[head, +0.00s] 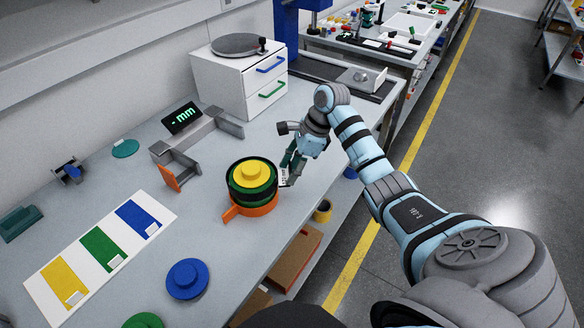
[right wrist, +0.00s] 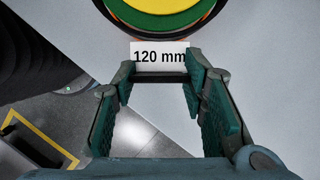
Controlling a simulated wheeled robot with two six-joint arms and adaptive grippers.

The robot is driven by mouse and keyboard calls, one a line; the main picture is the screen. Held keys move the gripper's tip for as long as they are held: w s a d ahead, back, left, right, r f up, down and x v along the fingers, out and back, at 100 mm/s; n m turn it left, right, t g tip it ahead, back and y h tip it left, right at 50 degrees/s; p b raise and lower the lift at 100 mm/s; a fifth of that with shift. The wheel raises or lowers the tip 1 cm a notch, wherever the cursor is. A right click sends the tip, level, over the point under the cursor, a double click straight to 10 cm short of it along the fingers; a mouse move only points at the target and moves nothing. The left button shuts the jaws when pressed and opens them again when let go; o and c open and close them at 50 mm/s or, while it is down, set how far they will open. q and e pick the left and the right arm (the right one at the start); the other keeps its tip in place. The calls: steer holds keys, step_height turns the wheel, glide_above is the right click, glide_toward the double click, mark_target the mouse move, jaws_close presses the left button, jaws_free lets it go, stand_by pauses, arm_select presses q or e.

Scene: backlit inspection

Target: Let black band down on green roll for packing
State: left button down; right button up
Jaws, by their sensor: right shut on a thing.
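The green roll (head: 234,191) stands with a yellow stepped disc (head: 251,173) on top and an orange piece with a handle (head: 230,214) at its base. The black band (head: 262,201) shows as a dark ring around the green roll; I cannot tell whether it rests or hangs slightly clear. My right gripper (head: 288,172) is at the right side of the stack. In the right wrist view its fingers (right wrist: 161,76) are closed on the band's white "120 mm" tag (right wrist: 160,57), right at the stack's edge. My left gripper is not in view.
A white board (head: 100,249) with yellow, green and blue fields lies at left. A blue disc (head: 187,278) sits in front. A grey gauge with an orange jaw (head: 182,170) stands behind left, and a white drawer box (head: 238,82) behind. The table's right edge is close to the stack.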

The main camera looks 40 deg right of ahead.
steer(key=shift+f+b, duration=1.3)
steer(key=shift+f, duration=0.3)
steer(key=shift+r, duration=0.1)
steer(key=o, duration=1)
steer(key=shift+o, duration=0.2)
steer(key=shift+d+r, duration=0.1)
steer(key=shift+r, duration=0.25)
steer(key=v, duration=0.6)
steer(key=shift+r, duration=0.4)
